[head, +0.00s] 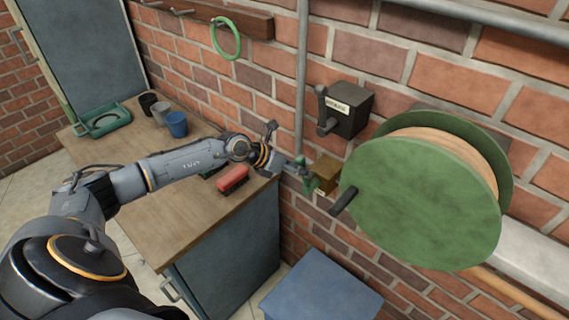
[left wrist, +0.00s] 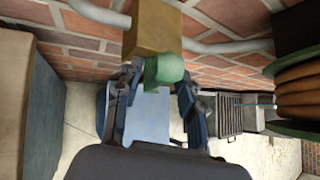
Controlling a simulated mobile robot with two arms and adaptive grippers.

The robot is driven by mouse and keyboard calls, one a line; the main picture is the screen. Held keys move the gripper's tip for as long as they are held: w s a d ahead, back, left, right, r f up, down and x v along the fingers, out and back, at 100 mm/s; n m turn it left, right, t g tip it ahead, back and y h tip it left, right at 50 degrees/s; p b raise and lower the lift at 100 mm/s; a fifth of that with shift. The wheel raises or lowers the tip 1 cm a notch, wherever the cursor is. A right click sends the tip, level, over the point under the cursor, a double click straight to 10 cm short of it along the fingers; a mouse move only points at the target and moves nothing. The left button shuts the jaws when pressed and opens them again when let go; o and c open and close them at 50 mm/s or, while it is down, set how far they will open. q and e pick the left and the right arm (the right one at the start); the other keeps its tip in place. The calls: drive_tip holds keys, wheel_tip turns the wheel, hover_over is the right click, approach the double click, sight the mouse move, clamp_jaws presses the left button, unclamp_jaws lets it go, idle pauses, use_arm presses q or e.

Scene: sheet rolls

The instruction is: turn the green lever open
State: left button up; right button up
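The green lever (head: 309,184) sits on the front of a brass-coloured valve block (head: 326,170) on the brick wall. In the left wrist view the lever's rounded green end (left wrist: 166,68) lies in front of the block (left wrist: 153,28), near the fingertips. My left gripper (head: 299,168) is at the lever, with its arm reaching across the wooden bench. In the left wrist view its two fingers (left wrist: 160,82) stand apart on either side of the lever's end. I see no clear grip, and small contacts there are hard to judge. My right gripper is not in view.
A large green reel (head: 420,205) with a dark handle stands close right of the valve. A black box (head: 345,108) is on the wall above. A red brush (head: 232,180) and cups lie on the bench (head: 170,215). A blue box (head: 320,290) stands below.

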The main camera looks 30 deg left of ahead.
use_arm(q)
drive_tip(key=v, duration=1)
